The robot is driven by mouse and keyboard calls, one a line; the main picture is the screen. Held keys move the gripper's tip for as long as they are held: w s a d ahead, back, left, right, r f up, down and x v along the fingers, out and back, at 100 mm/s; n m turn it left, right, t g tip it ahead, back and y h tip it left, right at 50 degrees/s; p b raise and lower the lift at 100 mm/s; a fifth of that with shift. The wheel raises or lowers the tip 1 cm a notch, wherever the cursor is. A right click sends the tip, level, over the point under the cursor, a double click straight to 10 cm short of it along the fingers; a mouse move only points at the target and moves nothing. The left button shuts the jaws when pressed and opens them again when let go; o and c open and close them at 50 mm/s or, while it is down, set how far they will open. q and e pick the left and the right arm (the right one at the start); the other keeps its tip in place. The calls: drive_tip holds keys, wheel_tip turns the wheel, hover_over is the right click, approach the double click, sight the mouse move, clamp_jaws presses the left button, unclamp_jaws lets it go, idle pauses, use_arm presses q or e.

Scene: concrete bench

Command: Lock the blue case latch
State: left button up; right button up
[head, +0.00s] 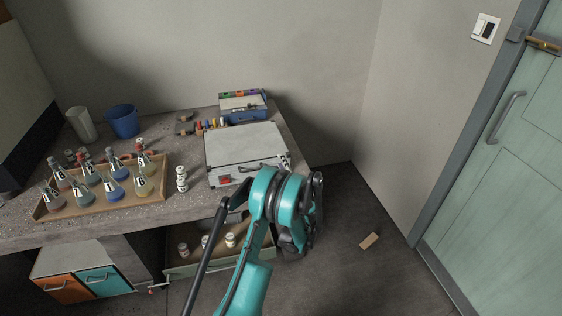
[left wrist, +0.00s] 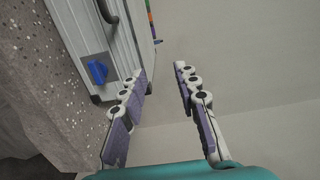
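A silver-grey case (head: 244,145) lies closed at the right end of the bench, and its front wall also shows in the left wrist view (left wrist: 78,35). A red latch (head: 225,180) is at the left of its front. A blue latch (left wrist: 98,72) is on the same front wall past the dark handle (left wrist: 108,12); in the head view my arm hides it. My left gripper (left wrist: 159,70) is open and empty, its fingers apart near the case's front corner, with the blue latch left of them. In the head view the gripper is mostly hidden behind my wrist. My right gripper is not in view.
A wooden tray (head: 106,209) of several flasks is on the left of the bench (head: 200,200). Small white jars (head: 181,180) stand between tray and case. A blue box (head: 243,114) is behind the case. A drawer with jars is open below. The floor to the right is mostly clear.

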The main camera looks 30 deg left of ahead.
use_arm(q)
drive_tip(key=shift+v, duration=1.9)
drive_tip(key=s+d+r+n+g+h, duration=0.2)
drive_tip(key=s+d+r+n+h, duration=0.25)
drive_tip(key=s+d+r, duration=0.45)
drive_tip(key=s+d+n+g+h, duration=0.1)
drive_tip(key=s+d+n+h, duration=0.2)
drive_tip(key=s+d+h, duration=0.6)
drive_tip(key=s+d, duration=0.9)
drive_tip(key=s, duration=0.3)
drive_tip(key=shift+s+f+g+h, duration=0.3)
drive_tip(key=shift+s+g+h, duration=0.05)
drive_tip(key=shift+s+g, duration=0.05)
drive_tip(key=shift+d, duration=0.1)
